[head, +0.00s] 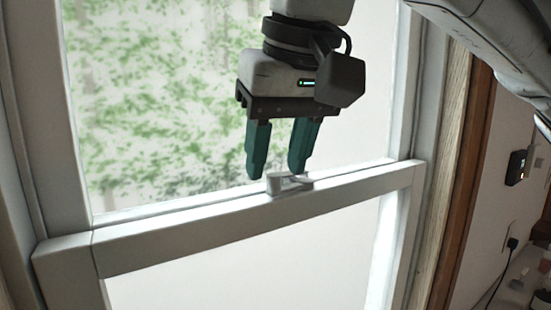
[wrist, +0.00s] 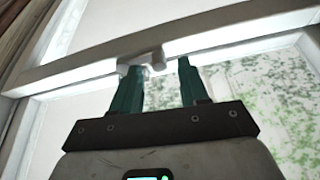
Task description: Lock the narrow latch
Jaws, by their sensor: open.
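A small pale latch (head: 284,183) sits on top of the window's white middle rail (head: 250,222). It has a rounded body at the left and a short lever pointing right. My gripper (head: 275,174) is open just above the latch, fingers pointing down, one on each side of it in the picture. The latch also shows in the wrist view (wrist: 142,63), close to the fingertips of my gripper (wrist: 160,66), partly behind the left finger. Nothing shows between the fingers as held. I cannot tell whether a finger touches the latch.
The upper glass pane (head: 160,100) stands behind my gripper, with green foliage beyond. A white side frame (head: 427,100) and brown wood trim (head: 470,150) bound the window at the right. A dark wall device (head: 516,167) and an outlet (head: 511,243) are farther right.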

